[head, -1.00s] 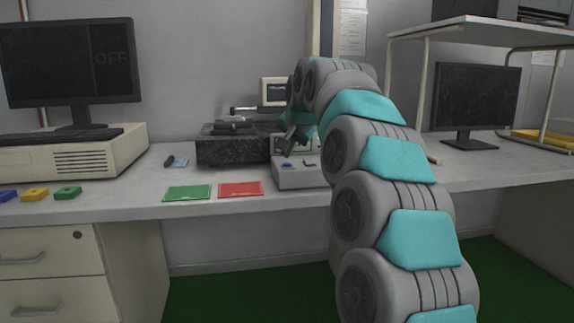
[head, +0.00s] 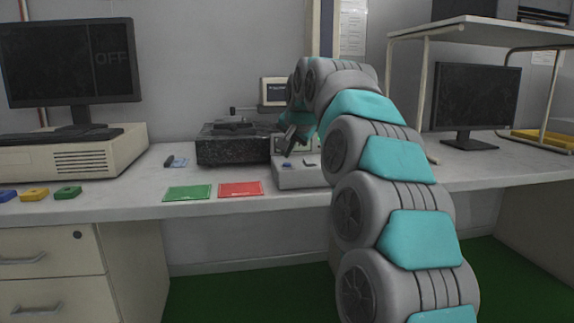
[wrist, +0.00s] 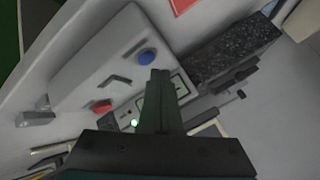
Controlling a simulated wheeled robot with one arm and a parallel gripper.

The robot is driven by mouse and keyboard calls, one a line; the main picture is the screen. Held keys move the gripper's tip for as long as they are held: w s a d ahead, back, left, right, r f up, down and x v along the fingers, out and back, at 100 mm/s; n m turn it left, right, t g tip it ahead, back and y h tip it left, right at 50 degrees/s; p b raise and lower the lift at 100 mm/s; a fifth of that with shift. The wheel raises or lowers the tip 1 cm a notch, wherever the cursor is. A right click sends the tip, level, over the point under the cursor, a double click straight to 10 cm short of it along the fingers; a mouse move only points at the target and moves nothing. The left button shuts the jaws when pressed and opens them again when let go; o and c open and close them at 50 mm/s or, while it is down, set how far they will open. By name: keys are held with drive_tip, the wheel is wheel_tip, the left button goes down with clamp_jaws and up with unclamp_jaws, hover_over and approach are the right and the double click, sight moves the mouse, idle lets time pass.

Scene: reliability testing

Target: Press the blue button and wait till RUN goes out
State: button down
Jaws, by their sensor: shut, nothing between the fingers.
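The blue button (wrist: 147,57) is on the light grey control box (wrist: 90,65). It also shows on the box's top in the head view (head: 288,165). My gripper (wrist: 160,75) is shut and empty. Its fingertips are close beside the blue button in the wrist view; in the head view my gripper (head: 288,150) hovers just above the button, and I see no clear contact. A red button (wrist: 102,106) and a lit green lamp (wrist: 133,122) are on the same box. A small display (wrist: 180,87) is partly behind my fingers. I cannot read a RUN label.
A black speckled machine (head: 232,150) with a lever stands left of the box. A small screen (head: 275,91) behind it has unreadable text. A green card (head: 188,193) and a red card (head: 240,189) lie in front. The left monitor (head: 70,60) reads OFF.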

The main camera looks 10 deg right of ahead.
drive_tip(key=shift+f, duration=0.15)
drive_tip(key=shift+f, duration=0.25)
drive_tip(key=shift+f+b, duration=0.4)
idle(0.6)
drive_tip(key=shift+r, duration=0.1)
drive_tip(key=shift+r+p, duration=0.6)
drive_tip(key=shift+r, duration=0.1)
